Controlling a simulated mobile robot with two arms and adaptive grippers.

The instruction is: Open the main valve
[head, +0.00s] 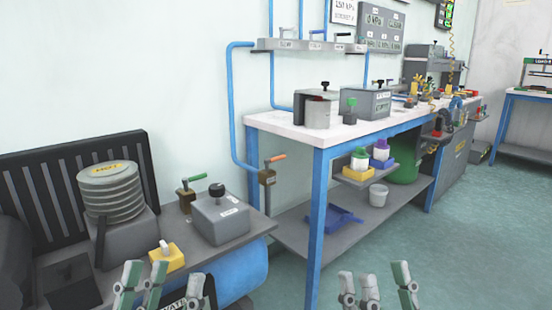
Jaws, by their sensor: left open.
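A valve with an orange lever handle (275,158) and a brown body (267,177) sits on the blue wall pipe, left of the white-topped bench. A second brass-coloured valve (186,197) with a green lever handle (197,178) stands on the grey bench at left, beside a grey box. Which one is the main valve I cannot tell; any labels are too small to read. My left gripper (172,280) is open and empty at the bottom edge, below and in front of the grey bench. My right gripper (382,282) is open and empty at the bottom, over the floor. Both are apart from the valves.
The grey bench (240,232) carries a ribbed cylinder (110,188), a grey box (220,222) and a yellow switch block (167,257). A blue tank (240,272) lies below it. The white-topped bench (285,124) has blue legs. The floor (450,230) at right is clear.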

